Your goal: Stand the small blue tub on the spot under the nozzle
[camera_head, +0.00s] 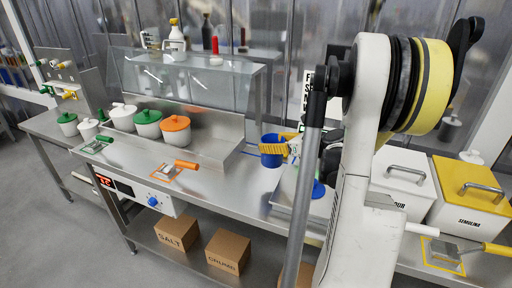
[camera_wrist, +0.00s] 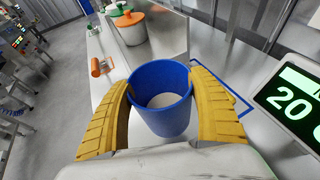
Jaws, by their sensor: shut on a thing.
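The small blue tub (camera_head: 270,158) is upright over the steel counter, right of the sloped-glass station in the head view. In the wrist view the tub (camera_wrist: 160,118) is between the two yellow fingers of my gripper (camera_wrist: 160,90), which is shut on its sides. Its open top faces the wrist camera, and its inside looks pale at the bottom. My gripper (camera_head: 285,147) also shows in the head view, partly hidden by my arm. I cannot tell whether the tub touches the counter. A blue outline (camera_wrist: 236,92) lies right of it. I cannot make out the nozzle.
A display reading 20 (camera_wrist: 295,103) stands close at the right in the wrist view. Orange-lidded (camera_head: 175,130) and green-lidded (camera_head: 147,124) pots stand left on the counter. An orange-handled tool (camera_head: 180,168) lies near the front edge. White and yellow bins (camera_head: 468,195) stand right.

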